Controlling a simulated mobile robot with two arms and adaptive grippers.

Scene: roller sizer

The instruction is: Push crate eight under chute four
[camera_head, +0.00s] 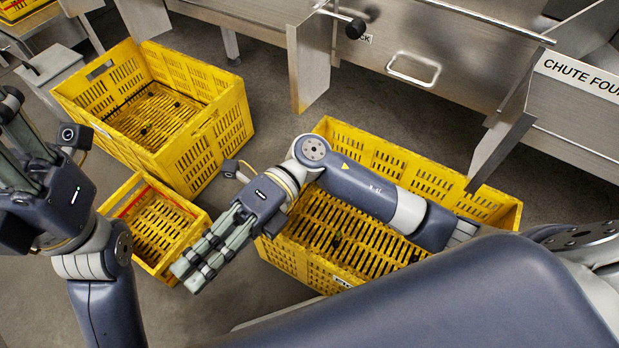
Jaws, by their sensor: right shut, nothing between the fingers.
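The plate marked "CHUTE FOU", cut off by the frame edge, marks chute four (580,82) at the right. A large yellow crate (300,262) stands on the floor below and left of it, with my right arm across it. A label on its near rim is partly hidden and I cannot read it, so I cannot tell which crate is crate eight. My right gripper (188,278) is shut and empty, left of this crate and pointing down-left. My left gripper (18,148) is at the left edge; its fingers point up and their opening is unclear.
Another large yellow crate (207,148) stands at upper left, with a smaller red-edged yellow crate (180,255) in front of it. A steel machine (430,45) with a handle and projecting plates runs along the back. Grey floor (275,65) is bare between the crates and machine.

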